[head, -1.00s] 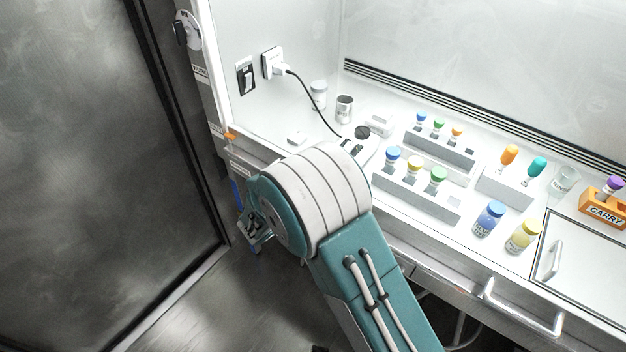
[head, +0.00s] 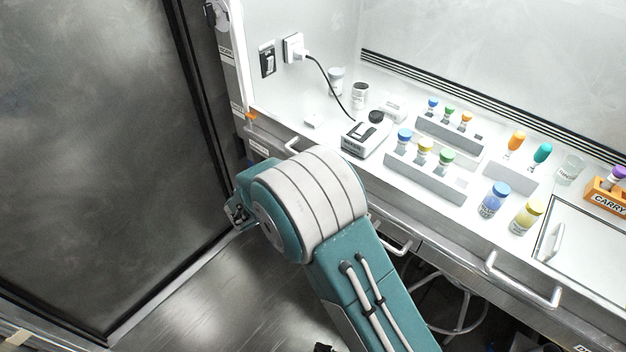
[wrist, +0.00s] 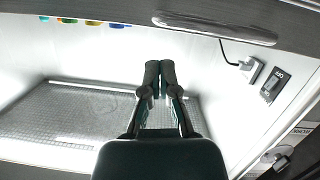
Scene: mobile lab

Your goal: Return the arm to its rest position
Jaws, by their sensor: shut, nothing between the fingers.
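My gripper (wrist: 160,80) shows in the middle of the wrist view, its two dark fingers together with nothing between them. It is not touching anything that I can see there. In the head view my teal and white arm is bent in front of the bench, with its big rounded joint low at the centre. My gripper cannot be made out in the head view; the far part of the arm is mostly hidden behind that joint.
The white bench (head: 480,205) holds a labelled mixer (head: 365,137), vial racks (head: 430,178), blue and yellow bottles and an orange carrier (head: 606,196). Drawer handles (head: 522,285) jut from its front. A dark door (head: 95,130) stands at left. Bare floor (head: 205,300) lies between.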

